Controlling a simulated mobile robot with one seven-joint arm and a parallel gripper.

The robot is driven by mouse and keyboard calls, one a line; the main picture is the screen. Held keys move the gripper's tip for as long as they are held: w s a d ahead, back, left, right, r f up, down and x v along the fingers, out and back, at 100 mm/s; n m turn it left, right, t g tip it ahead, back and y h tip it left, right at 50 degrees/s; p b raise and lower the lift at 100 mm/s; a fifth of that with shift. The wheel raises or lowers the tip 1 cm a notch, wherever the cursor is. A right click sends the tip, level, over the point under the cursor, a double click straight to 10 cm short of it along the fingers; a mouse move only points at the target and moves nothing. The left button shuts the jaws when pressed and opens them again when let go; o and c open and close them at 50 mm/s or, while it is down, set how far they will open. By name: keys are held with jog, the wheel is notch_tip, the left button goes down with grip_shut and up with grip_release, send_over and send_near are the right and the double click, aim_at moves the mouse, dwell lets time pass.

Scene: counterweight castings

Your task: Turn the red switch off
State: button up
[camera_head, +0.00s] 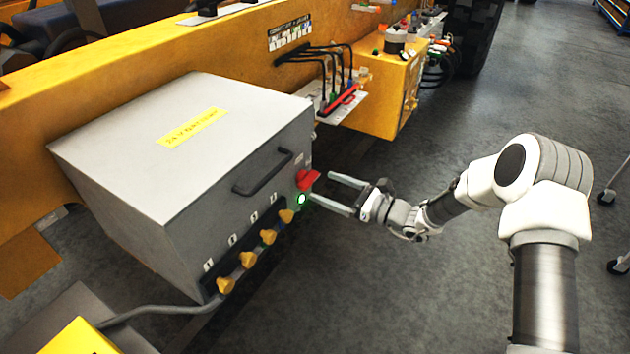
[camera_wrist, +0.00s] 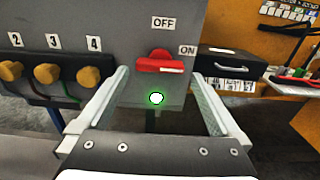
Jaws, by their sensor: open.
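The red switch (camera_head: 307,179) is a rotary handle on the front of a grey box (camera_head: 170,150), near its right edge. In the wrist view the red switch (camera_wrist: 160,63) lies roughly level, its white-marked end pointing right toward the ON label (camera_wrist: 187,50). The OFF label (camera_wrist: 163,22) is above it. A green light (camera_wrist: 156,98) glows below the switch. My gripper (camera_head: 331,193) is open and empty, in front of the switch. In the wrist view the fingers of my gripper (camera_wrist: 160,95) stand left and right of the switch, apart from it.
Yellow knobs (camera_head: 247,259) with numbered labels line the lower front of the box, left of the switch. A black handle (camera_head: 263,172) sticks out above them. A grey cable (camera_head: 160,310) runs along the lower left.

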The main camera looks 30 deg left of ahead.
aim_at(313, 182)
jog(key=shift+w+a, duration=0.2)
jog(key=shift+a, duration=1.95)
jog(key=shift+c, duration=0.3)
jog(key=c, duration=1)
